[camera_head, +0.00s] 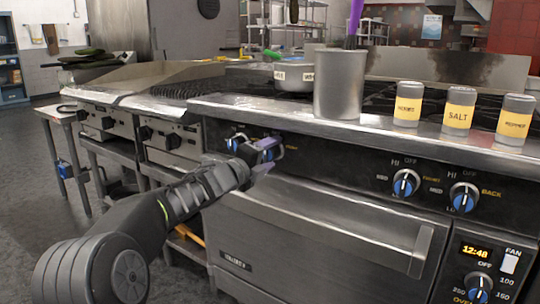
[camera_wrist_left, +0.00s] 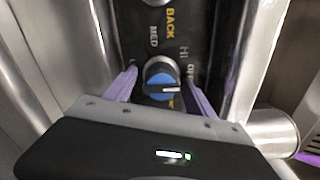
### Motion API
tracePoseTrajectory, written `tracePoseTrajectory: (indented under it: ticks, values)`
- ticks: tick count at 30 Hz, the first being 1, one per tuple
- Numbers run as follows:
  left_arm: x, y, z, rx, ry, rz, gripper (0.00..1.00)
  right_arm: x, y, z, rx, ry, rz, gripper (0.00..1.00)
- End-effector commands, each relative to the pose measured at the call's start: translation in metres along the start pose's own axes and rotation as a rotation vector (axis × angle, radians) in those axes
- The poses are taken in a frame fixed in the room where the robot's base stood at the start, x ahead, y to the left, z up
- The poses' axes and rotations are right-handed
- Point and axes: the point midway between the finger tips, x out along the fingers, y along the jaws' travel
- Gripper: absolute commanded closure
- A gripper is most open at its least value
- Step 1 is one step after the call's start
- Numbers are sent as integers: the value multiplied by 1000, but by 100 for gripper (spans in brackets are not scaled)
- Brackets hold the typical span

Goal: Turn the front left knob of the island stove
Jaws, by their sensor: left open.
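The island stove (camera_head: 330,160) has a dark front panel with blue and black knobs. My left gripper (camera_head: 268,149) is at the left part of this panel, and its arm comes from the lower left. In the left wrist view, one blue and black knob (camera_wrist_left: 161,82) sits between the two purple fingers of my left gripper (camera_wrist_left: 160,76). The fingers are open, one on each side, with gaps to the knob. In the head view the gripper partly hides this knob. Another knob (camera_head: 236,142) is just left of it. My right gripper is not in view.
A metal pot (camera_head: 339,84) and labelled shakers, one reading SALT (camera_head: 458,110), stand on the stove's front ledge. Two more knobs (camera_head: 405,184) (camera_head: 463,197) are to the right. The oven door handle (camera_head: 330,225) juts out below the panel.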

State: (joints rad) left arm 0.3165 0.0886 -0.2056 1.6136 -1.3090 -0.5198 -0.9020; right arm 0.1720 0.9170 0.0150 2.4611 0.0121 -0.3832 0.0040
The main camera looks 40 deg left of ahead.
Motion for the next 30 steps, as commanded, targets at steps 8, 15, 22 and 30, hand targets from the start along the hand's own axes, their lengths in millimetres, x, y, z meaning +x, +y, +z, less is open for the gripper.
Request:
tracePoseTrajectory:
  ticks: [8, 15, 22, 30]
  values:
    - [-18, -2, 1, 0, -1, -1, 37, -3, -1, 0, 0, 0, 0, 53]
    - [-58, -2, 1, -1, -2, 0, 37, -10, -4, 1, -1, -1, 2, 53]
    - [-78, 0, 0, 0, 0, 1, 37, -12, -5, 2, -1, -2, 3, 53]
    - [-78, 1, 0, 0, 0, 1, 37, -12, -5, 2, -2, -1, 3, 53]
